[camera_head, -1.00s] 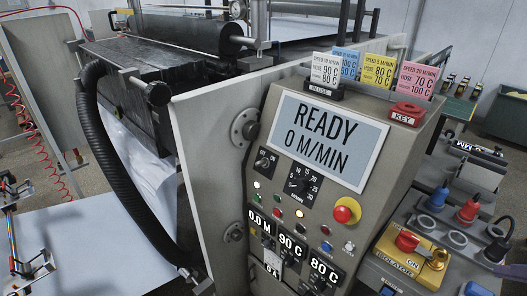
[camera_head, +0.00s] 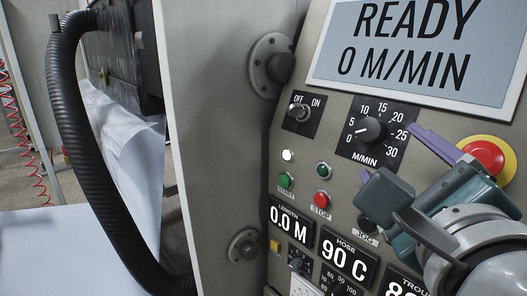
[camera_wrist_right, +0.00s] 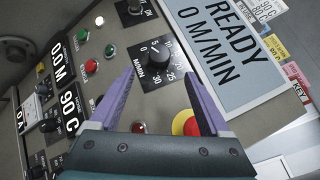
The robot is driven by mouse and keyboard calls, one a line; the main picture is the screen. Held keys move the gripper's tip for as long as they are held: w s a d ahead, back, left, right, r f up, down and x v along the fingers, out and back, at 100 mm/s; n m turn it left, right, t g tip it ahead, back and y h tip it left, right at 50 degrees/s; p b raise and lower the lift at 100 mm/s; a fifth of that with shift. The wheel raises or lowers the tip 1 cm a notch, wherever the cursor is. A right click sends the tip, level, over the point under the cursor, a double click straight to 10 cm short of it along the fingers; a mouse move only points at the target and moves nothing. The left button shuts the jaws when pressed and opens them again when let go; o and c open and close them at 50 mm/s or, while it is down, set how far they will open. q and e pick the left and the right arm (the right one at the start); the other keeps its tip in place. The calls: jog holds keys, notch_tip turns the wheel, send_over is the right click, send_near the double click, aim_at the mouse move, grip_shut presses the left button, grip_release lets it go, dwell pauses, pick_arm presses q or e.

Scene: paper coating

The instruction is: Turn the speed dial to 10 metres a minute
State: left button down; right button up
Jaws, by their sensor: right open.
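The display (camera_head: 400,50) reads READY, 0 M/MIN. My right gripper (camera_head: 388,150) is open and empty, its purple fingers apart, just below and right of the dial in the head view. In the right wrist view the dial (camera_wrist_right: 156,58) lies ahead, between the lines of the fingertips (camera_wrist_right: 158,80); contact does not show. My left gripper is not in view.
A red emergency button (camera_head: 487,158) on yellow is beside the right finger. A black hose (camera_head: 75,130) hangs at the left.

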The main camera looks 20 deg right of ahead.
aim_at(371, 133)
jog(key=b+x, duration=0.1)
jog(key=x, duration=0.8)
jog(key=shift+w+d, duration=0.15)
jog(key=shift+w, duration=0.15)
jog(key=shift+f, duration=0.1)
jog(key=shift+c, duration=0.3)
grip_shut()
jog(key=shift+b, duration=0.35)
